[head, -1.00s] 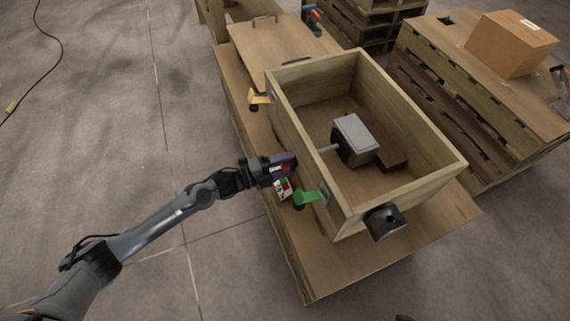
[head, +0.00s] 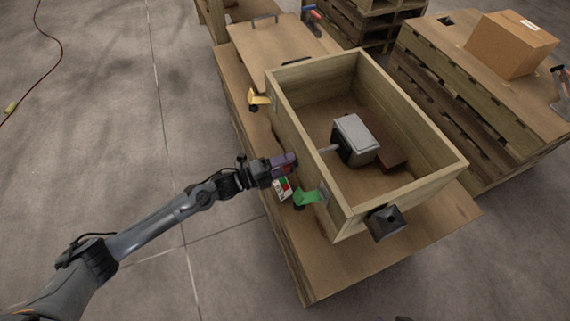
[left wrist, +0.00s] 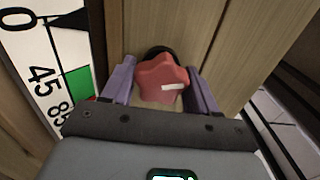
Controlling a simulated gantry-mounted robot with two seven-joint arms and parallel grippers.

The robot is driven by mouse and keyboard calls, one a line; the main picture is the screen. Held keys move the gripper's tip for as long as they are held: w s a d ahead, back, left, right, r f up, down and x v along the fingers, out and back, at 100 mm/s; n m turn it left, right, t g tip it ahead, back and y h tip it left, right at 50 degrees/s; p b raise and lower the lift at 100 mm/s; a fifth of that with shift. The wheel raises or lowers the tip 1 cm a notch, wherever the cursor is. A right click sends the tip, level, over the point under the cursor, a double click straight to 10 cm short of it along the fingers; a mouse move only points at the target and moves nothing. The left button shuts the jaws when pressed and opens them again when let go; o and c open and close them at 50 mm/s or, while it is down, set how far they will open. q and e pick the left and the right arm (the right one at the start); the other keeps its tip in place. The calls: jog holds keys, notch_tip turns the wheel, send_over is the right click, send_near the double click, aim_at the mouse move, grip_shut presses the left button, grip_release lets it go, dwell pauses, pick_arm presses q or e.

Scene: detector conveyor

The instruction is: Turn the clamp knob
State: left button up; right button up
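The clamp knob (left wrist: 163,77) is a red star-shaped knob with a short white mark pointing right. In the left wrist view it sits between the purple fingers of my left gripper (left wrist: 162,85), which close on its two sides. In the head view my left gripper (head: 288,160) is at the left wall of the wooden crate (head: 424,112), and the knob itself is hidden there. A white scale label (left wrist: 38,72) shows 0, 45, a black triangle and a green patch beside the knob. It also shows in the head view (head: 281,188). My right gripper is not in view.
A yellow clamp (head: 258,98) and a green clamp (head: 307,198) stick out from the crate wall, either side of my gripper. A grey-topped block (head: 356,136) and a brown block (head: 391,153) lie inside. A cardboard box (head: 511,44) stands on the right pallet.

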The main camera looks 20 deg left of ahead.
pick_arm(q)
jog(key=shift+o, duration=1.2)
jog(key=p+v, duration=0.3)
jog(key=v, duration=0.8)
jog(key=shift+w+d, duration=0.1)
